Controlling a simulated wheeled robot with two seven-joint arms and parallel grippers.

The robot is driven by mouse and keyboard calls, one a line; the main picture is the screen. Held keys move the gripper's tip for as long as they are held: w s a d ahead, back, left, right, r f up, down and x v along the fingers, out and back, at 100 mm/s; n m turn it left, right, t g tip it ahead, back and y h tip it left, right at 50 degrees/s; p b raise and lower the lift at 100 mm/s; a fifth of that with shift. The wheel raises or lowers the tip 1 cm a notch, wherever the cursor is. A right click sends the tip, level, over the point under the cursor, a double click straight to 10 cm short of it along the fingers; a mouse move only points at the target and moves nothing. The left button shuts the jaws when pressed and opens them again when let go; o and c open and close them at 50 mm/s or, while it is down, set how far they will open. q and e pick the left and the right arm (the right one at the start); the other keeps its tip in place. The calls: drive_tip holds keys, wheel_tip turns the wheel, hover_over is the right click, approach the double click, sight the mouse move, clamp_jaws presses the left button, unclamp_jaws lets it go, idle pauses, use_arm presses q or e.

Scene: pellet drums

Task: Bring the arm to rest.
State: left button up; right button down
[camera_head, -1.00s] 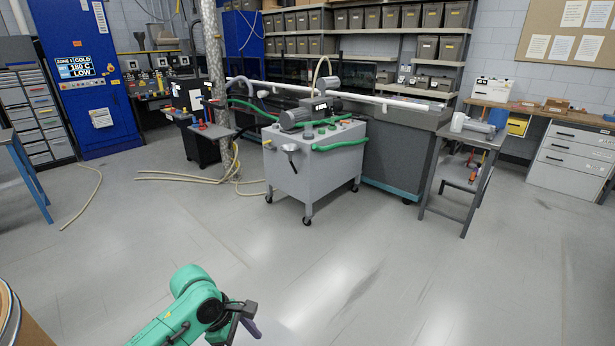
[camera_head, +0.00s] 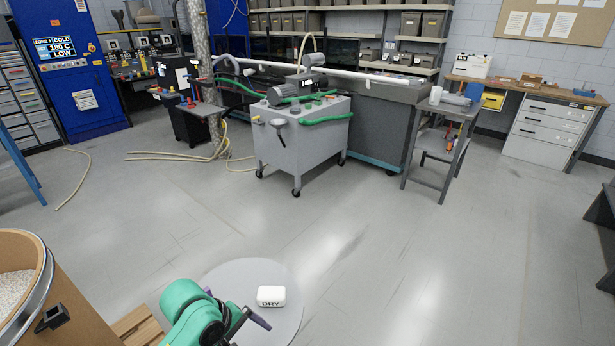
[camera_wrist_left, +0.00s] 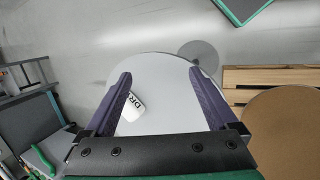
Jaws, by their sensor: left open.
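My left arm, green with a black wrist, comes in at the bottom of the head view. Its gripper (camera_head: 235,306) has purple fingers and hangs over the round grey disc top (camera_head: 232,274). In the left wrist view the two fingers stand wide apart with nothing gripped between them (camera_wrist_left: 160,85). A white block marked DRY (camera_head: 271,296) lies on the disc, just beyond the fingers in the head view. In the left wrist view the block (camera_wrist_left: 133,108) shows beside the left-hand finger, partly hidden by it. My right gripper is not in view.
An open brown drum (camera_head: 75,300) of pale pellets with a metal rim stands at the lower left, beside a wooden pallet (camera_head: 138,325). A grey wheeled cart (camera_head: 302,145) stands farther off. Loose hoses (camera_head: 180,156) lie on the floor. The middle floor is clear.

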use_arm(q)
drive_tip(key=s+a+m+t+y, duration=0.2)
drive_tip(key=s+a+m+y, duration=0.2)
drive_tip(key=s+a+m, duration=0.65)
wheel_tip(320, 180, down, 24)
drive_tip(key=s+m+g+b, duration=0.1)
drive_tip(key=b, duration=0.1)
drive_tip(key=s+a+f+g+b, duration=0.1)
drive_tip(key=s+a+f, duration=0.2)
drive_tip(key=s+f, duration=1.4)
drive_tip(key=shift+s+f+g+b, duration=0.25)
drive_tip(key=shift+f+g+b, duration=0.05)
drive_tip(key=shift+f+g, duration=0.1)
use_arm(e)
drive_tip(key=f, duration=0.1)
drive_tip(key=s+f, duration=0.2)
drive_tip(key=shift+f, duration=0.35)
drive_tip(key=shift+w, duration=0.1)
